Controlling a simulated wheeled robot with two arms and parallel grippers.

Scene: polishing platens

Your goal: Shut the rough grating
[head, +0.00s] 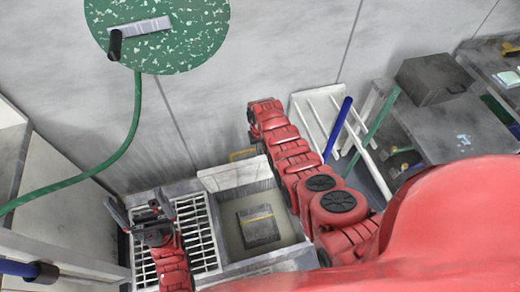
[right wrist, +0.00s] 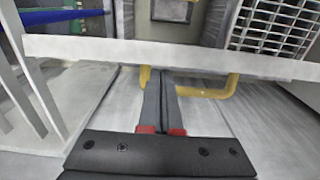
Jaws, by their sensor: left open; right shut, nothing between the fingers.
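A white slatted grating (head: 202,235) lies flat at the left of the floor unit in the head view; slats also show in the right wrist view (right wrist: 275,28). Beside it is an open bay (head: 230,238). A pale panel (head: 238,177) stands raised at the bay's back edge. Its upper edge (right wrist: 150,53) crosses the right wrist view, with a yellow handle (right wrist: 215,90) below. My right gripper (right wrist: 167,75) is shut and empty, its fingertips close to the handle; contact is unclear. My left gripper (head: 140,212) is open and empty above the grating.
A grey block (head: 258,226) with a yellow stripe lies in the bay. A green hose (head: 110,160) hangs from a speckled green disc (head: 165,55) at left. A white rack (head: 325,120) with a blue bar (head: 338,130) stands right of my right arm.

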